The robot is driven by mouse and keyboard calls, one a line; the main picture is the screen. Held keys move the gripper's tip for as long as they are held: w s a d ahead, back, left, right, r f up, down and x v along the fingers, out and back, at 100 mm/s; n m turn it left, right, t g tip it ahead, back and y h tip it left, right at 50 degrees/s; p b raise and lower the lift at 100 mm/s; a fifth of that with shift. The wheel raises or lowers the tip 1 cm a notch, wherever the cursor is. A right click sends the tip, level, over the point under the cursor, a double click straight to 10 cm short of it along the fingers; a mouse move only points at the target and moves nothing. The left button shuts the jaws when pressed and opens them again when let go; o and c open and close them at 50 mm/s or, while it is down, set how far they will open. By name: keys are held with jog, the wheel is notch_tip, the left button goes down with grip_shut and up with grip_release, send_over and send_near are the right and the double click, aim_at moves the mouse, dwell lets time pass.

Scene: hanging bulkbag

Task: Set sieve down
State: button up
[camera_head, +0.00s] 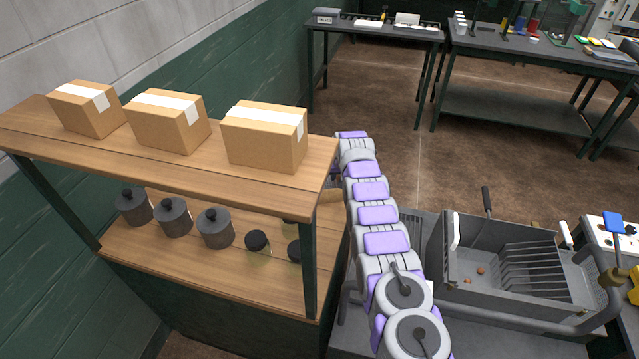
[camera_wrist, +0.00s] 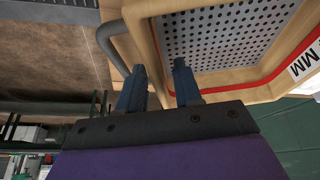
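The sieve fills the upper right of the wrist view, a pale wooden frame around a grey perforated plate (camera_wrist: 225,35), with a white label reading "MM" at its right. A bent grey handle bar (camera_wrist: 110,45) runs along its left side and passes behind my left-hand finger. My gripper (camera_wrist: 158,84) has its two dark blue fingers a short way apart at the sieve's near edge, with part of the sieve between them. The exact contact is partly hidden. In the head view my arm reaches away past the shelf's right end; neither gripper nor sieve can be made out there.
A wooden two-level shelf (camera_head: 200,185) stands left of my arm, with cardboard boxes (camera_head: 167,121) on top and dark-lidded jars and grey weights (camera_head: 214,228) below. A grey tray (camera_head: 510,290) is at lower right. Dark tables (camera_head: 530,58) stand beyond open floor (camera_head: 400,140).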

grip_shut()
jog(key=shift+r, duration=0.15)
dwell(0.4)
